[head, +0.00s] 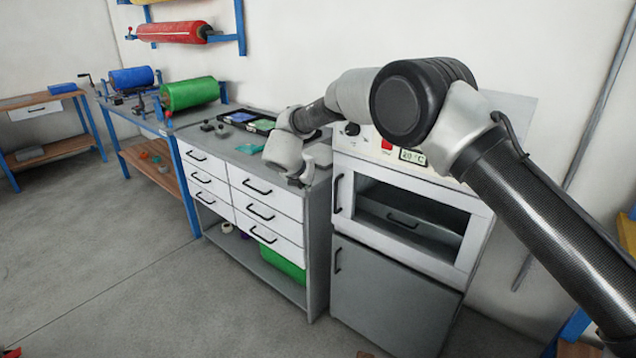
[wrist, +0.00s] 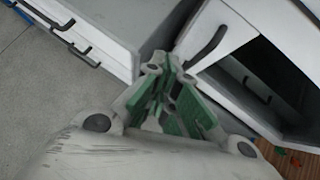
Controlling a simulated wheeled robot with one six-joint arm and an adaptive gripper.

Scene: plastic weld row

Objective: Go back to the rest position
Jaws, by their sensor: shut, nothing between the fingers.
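My gripper (wrist: 163,72) is shut and empty, with green finger pads showing in the wrist view. In the head view my gripper (head: 302,180) is at the front right corner of the drawer cabinet (head: 262,190), close to the oven (head: 400,215). My arm reaches in from the right, bent in front of the oven. In the wrist view the fingers point toward the gap between the cabinet (wrist: 100,40) and the oven (wrist: 215,40). My wrist hides part of the cabinet top.
The oven window shows a dark inside; its display (head: 412,157) reads about 40 °C. Small tools and trays (head: 240,120) lie on the cabinet. A blue bench (head: 160,128) with blue and green rolls (head: 188,93) stands left. A wooden table (head: 40,100) is farther left. The floor in front is clear.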

